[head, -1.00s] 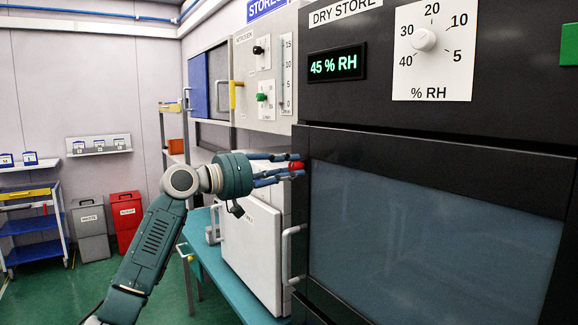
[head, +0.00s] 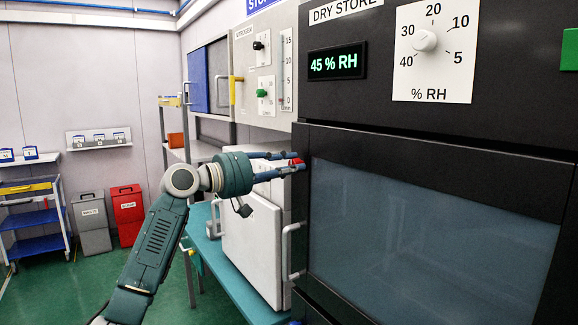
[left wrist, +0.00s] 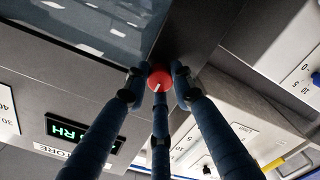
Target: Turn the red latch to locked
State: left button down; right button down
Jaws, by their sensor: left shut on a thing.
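The red latch (left wrist: 160,80) is a round red knob with a white mark, on the black frame beside the dark window in the left wrist view. In the head view the red latch (head: 297,161) shows at the left edge of the dry store cabinet, partly hidden by fingers. My left gripper (head: 292,162) has its fingers closed around the knob; the fingers (left wrist: 159,78) also surround it in the left wrist view. The white mark points down and slightly left there. My right gripper is not in view.
The dry store cabinet (head: 400,135) fills the right side, with a dark window (head: 425,235) and a humidity dial (head: 425,40). A white box (head: 250,245) stands on a teal bench below my left gripper. A nitrogen panel (head: 262,105) is behind it.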

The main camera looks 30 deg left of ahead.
pick_arm(q)
jog(key=shift+f, duration=0.1)
jog(key=c, duration=1.5)
grip_release()
jog(key=shift+o, duration=0.2)
jog(key=v, duration=1.2)
jog(key=shift+w+a+f, duration=0.1)
jog(key=shift+f, duration=0.05)
